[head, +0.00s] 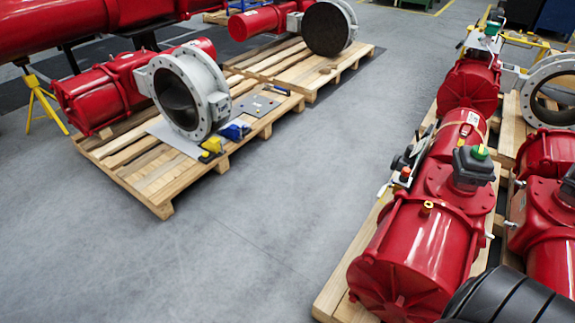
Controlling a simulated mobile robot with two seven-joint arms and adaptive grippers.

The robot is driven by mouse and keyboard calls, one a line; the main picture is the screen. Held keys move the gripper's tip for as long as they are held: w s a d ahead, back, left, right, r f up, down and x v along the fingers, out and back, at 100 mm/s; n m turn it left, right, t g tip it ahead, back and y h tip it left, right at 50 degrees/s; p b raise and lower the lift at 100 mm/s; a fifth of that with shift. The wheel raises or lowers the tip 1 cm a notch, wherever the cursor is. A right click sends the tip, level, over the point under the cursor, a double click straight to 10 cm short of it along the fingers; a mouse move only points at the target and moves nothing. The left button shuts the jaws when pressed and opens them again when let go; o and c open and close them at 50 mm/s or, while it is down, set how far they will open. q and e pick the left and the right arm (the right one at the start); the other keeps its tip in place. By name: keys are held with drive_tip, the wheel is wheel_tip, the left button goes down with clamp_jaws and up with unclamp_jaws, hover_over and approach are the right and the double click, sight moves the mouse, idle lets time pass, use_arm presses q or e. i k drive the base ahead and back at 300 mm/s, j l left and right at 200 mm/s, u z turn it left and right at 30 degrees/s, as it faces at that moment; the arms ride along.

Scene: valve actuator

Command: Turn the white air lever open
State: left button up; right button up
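A large red valve actuator (425,235) lies on a pallet at the right. On its left side is a small control assembly with black, orange and silver parts (403,172). A small pale lever-like piece (384,189) sticks out from that assembly at its lower left; it is too small to tell for sure whether it is the white air lever or how it is turned. Neither of my grippers can be made out. A black ribbed part, probably of my own arm, fills the bottom right corner and hides part of the floor and pallet there.
A grey-black indicator box with a green knob (473,167) stands on the actuator. More red actuators (548,215) crowd the right edge. A wooden pallet (150,195) with a red actuator and grey valve stands at left. The grey floor (260,220) between is clear.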

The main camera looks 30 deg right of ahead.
sight(380, 193)
drive_tip(key=i+j, duration=0.25)
drive_tip(key=i, duration=0.3)
drive_tip(key=i+j, duration=0.25)
drive_tip(key=i, duration=0.25)
drive_tip(key=i+j+z, duration=0.1)
drive_tip(key=i+j, duration=0.15)
drive_tip(key=i, duration=0.3)
drive_tip(key=i+z, duration=0.15)
drive_tip(key=z, duration=0.25)
drive_tip(key=i+z, duration=0.15)
drive_tip(key=z, duration=0.25)
drive_tip(key=i+z, duration=0.15)
drive_tip(key=z, duration=0.25)
drive_tip(key=i+j+z, duration=0.15)
drive_tip(key=z, duration=0.25)
drive_tip(key=i+j+z, duration=0.1)
drive_tip(key=z, duration=0.3)
